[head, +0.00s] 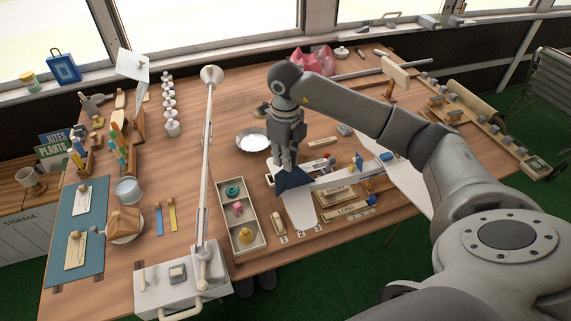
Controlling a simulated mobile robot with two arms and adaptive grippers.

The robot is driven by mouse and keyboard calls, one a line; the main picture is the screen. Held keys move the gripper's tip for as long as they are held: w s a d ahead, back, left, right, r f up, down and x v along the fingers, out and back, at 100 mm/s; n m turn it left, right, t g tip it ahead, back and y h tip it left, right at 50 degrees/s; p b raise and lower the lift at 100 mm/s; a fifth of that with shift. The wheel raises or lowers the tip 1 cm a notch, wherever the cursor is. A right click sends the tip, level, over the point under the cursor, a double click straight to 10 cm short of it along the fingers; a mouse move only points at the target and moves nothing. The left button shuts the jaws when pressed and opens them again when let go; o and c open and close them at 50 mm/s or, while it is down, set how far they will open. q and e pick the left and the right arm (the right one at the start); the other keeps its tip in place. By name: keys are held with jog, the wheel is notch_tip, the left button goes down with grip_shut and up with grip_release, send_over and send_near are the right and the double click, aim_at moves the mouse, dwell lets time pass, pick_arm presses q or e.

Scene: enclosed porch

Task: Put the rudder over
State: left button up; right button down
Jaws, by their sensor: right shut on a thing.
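A model plane with a pale fuselage (340,178) lies on the wooden table at the centre right. Its blue tail piece (293,181), which looks like the fin and rudder, stands at the left end, above a white tailplane (299,213). A white wing (408,180) shows partly behind my arm. My right gripper (286,168) points down at the tail and is shut on the blue rudder. The fingertips partly hide the rudder's upper edge, so its exact angle is hard to tell. My left gripper is out of view.
A divided tray (236,246) with small coloured parts lies left of the tail. A white lamp arm (207,150) rises beside it. A metal bowl (252,140) stands behind.

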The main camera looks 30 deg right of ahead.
jog(key=shift+n, duration=0.3)
jog(key=c, duration=1.4)
grip_release()
jog(key=shift+c, duration=0.2)
notch_tip(320, 180, up, 12)
